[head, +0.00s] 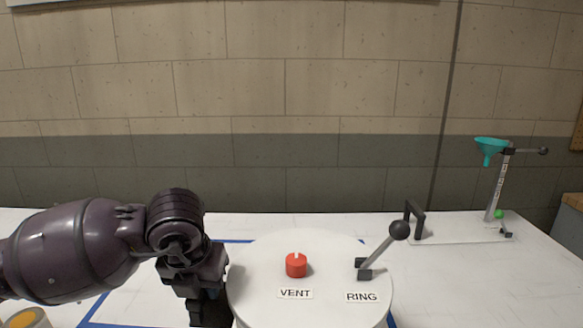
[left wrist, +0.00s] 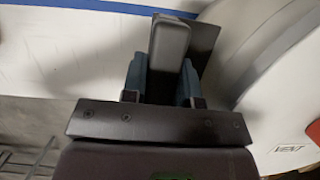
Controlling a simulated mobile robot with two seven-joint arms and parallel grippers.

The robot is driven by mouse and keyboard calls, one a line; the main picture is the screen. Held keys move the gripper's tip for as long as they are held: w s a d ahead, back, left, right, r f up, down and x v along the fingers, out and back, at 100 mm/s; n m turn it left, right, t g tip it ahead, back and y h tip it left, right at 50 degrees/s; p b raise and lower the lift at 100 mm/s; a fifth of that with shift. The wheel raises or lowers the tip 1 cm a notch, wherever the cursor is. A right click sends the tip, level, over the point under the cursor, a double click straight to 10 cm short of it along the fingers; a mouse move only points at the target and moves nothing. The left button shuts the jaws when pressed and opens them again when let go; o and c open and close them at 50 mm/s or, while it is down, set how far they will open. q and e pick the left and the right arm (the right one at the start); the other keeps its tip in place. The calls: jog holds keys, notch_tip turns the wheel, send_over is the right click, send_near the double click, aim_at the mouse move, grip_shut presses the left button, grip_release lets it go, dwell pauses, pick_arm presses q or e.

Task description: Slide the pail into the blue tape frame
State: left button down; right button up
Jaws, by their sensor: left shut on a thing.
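The pail (head: 310,252) is a wide white drum with a flat lid. Its lid carries a red VENT knob and a black-knobbed RING lever; it shows at the right of the left wrist view (left wrist: 285,90). My left gripper (head: 207,300) is at the pail's left side. In the left wrist view its fingers (left wrist: 165,78) are shut on a dark grip bar (left wrist: 170,45) beside the pail. My right gripper is not in view.
A yellow-topped can (head: 27,318) is at the lower left. The table right of the pail is mostly clear.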

pick_arm(q)
jog(key=shift+w, duration=0.8)
jog(key=shift+w+b, duration=0.55)
jog(key=shift+w, duration=1.65)
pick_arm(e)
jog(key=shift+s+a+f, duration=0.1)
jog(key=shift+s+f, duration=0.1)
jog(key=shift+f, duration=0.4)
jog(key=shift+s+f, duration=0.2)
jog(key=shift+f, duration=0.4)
pick_arm(q)
jog(key=shift+w, duration=0.1)
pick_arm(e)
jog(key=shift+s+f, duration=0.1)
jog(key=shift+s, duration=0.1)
